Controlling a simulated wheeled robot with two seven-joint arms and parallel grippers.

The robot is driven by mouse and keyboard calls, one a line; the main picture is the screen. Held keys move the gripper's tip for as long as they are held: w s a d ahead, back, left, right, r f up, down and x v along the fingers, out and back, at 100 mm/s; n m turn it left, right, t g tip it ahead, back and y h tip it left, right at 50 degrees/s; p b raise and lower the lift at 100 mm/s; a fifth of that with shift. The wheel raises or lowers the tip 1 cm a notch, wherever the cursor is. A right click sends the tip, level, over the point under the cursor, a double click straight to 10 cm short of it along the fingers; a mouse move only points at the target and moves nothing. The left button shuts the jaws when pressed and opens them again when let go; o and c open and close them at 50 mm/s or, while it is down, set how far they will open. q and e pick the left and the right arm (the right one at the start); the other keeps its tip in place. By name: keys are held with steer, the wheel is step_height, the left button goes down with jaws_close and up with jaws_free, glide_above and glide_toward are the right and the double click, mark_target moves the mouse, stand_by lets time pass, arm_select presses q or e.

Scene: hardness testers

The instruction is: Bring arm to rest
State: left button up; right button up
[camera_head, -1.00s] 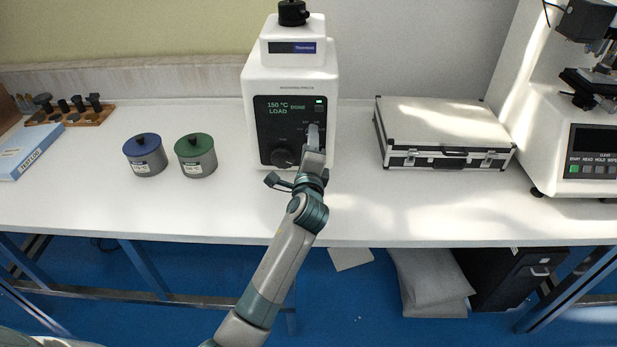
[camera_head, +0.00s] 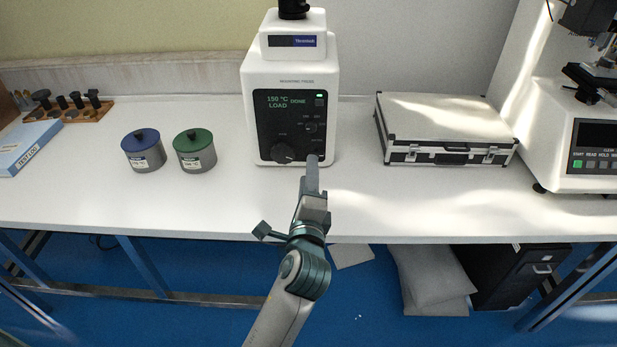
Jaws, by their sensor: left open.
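My left arm comes up from the bottom of the head view. Its gripper (camera_head: 313,172) is over the front part of the white table (camera_head: 230,215), in front of the lower panel of the white mounting press (camera_head: 249,82). It holds nothing that I can see. The fingers are seen nearly end-on, and I cannot tell whether they touch the press. The press's dark panel (camera_head: 268,128) reads "150 °C LOAD" and "DONE", with a green light lit. My right arm is not in view.
A blue-lidded pot (camera_head: 145,158) and a green-lidded pot (camera_head: 196,157) stand left of the press. A silver case (camera_head: 445,122) lies to the right, beside a white tester (camera_head: 575,155). A wooden tool rack (camera_head: 85,116) and a blue box (camera_head: 28,148) are at far left.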

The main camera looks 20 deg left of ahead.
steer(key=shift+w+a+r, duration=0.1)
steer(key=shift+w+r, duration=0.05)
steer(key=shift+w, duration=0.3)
